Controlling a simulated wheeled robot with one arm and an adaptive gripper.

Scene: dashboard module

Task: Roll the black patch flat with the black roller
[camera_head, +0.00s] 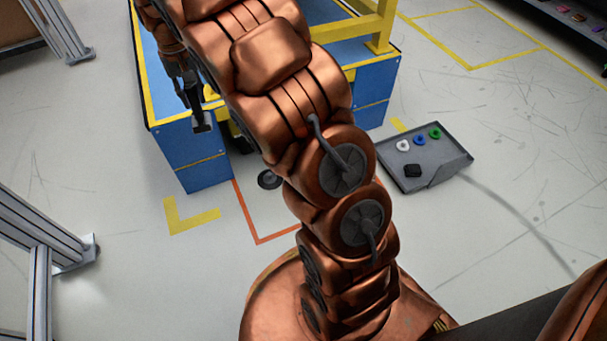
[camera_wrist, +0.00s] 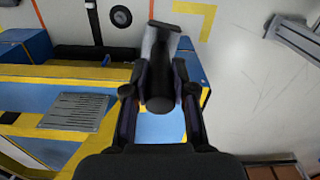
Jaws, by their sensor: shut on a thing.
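My gripper (camera_head: 187,86) is at the left end of the blue, yellow-edged workbench (camera_head: 149,95), its fingers pointing down. In the wrist view my gripper (camera_wrist: 160,90) is shut on the black roller (camera_wrist: 160,104), one finger on each side of its dark handle. A grey part and a black crosspiece of the roller extend away from the fingers. In the head view the roller (camera_head: 201,124) hangs below my gripper near the bench's front edge; I cannot tell whether it touches anything.
A grey slotted plate (camera_wrist: 75,112) is on the bench top. A grey tray (camera_head: 440,167) on the floor holds white, blue and green rings and a black block (camera_head: 413,171). A black wheel-like disc (camera_head: 269,180) is by the bench. A metal frame (camera_head: 40,250) stands at left.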

